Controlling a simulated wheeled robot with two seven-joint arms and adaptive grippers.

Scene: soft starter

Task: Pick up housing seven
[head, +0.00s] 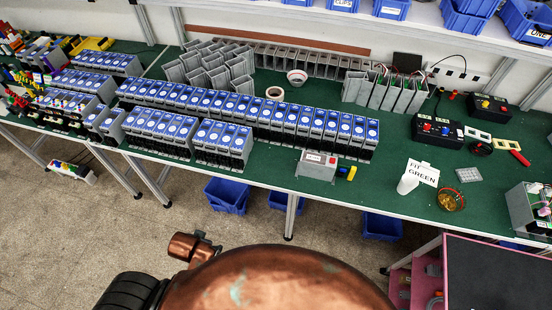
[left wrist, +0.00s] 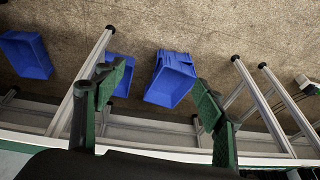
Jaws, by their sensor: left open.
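Several grey housings with blue faces stand on the green bench top in the head view: a long back row (head: 250,112), a front middle group (head: 160,130) and a front right group (head: 222,142). More stand at the left (head: 75,88). Open grey housings (head: 215,65) without blue faces stand behind them. I cannot read any number, so I cannot tell which is housing seven. My left gripper (left wrist: 160,80) shows in the left wrist view, open and empty, with floor and bins beyond its fingers. My right gripper is in neither view.
The green bench (head: 285,180) carries a grey box (head: 317,165), a "FIT GREEN" sign (head: 423,172) and a black control box (head: 437,130). Blue bins (head: 227,195) sit below it; they also show in the left wrist view (left wrist: 168,80). A pink cart (head: 465,265) stands at lower right.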

